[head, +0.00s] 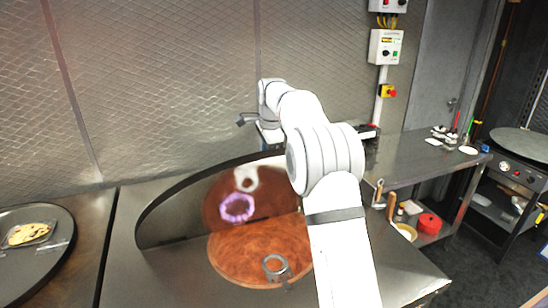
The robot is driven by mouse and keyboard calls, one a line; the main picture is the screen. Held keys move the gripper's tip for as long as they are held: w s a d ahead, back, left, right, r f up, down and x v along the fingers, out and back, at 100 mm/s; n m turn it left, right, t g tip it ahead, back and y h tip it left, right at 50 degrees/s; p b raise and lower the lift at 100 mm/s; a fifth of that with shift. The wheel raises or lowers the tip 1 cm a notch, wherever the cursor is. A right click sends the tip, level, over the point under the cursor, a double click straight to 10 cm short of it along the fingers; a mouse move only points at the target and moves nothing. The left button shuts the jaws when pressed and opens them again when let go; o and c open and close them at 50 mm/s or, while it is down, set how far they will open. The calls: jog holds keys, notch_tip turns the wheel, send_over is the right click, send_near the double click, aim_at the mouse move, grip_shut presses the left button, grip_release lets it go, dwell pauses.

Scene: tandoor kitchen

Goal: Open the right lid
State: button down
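A round reddish-brown disc-shaped surface (235,262) lies in the steel counter, with a grey metal ring (277,267) at its front. I cannot tell whether it is a lid or an opening. Behind it a half-round shiny metal panel (170,215) stands up from the counter and shows a reddish-brown patch and a purple ring, apparently reflections. Which of these is the right lid is not clear, and my arm hides the counter's right part. My gripper (245,120) is above and behind the panel's top edge, pointing left. Its fingers are too small to read.
A dark round plate (62,258) with flat bread is at the left. A steel table (408,150) with small items stands at the right, a red pot (429,223) on its lower shelf. A quilted metal wall (160,90) is close behind the counter.

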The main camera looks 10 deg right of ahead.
jog(key=shift+w+a+f, duration=0.2)
jog(key=shift+w+f, duration=0.15)
jog(key=shift+f, duration=0.35)
jog(key=c, duration=1.5)
grip_release()
jog(key=shift+w+a+f, duration=0.1)
jog(key=shift+w+f, duration=0.2)
jog(key=shift+w, duration=0.2)
jog(key=shift+w+a+f, duration=0.1)
jog(key=shift+w+f, duration=0.15)
jog(key=shift+w, duration=0.25)
jog(key=shift+s+d+r, duration=0.2)
jog(key=shift+r, duration=0.25)
jog(key=v, duration=0.7)
jog(key=shift+r+b, duration=0.3)
jog(key=shift+b, duration=0.05)
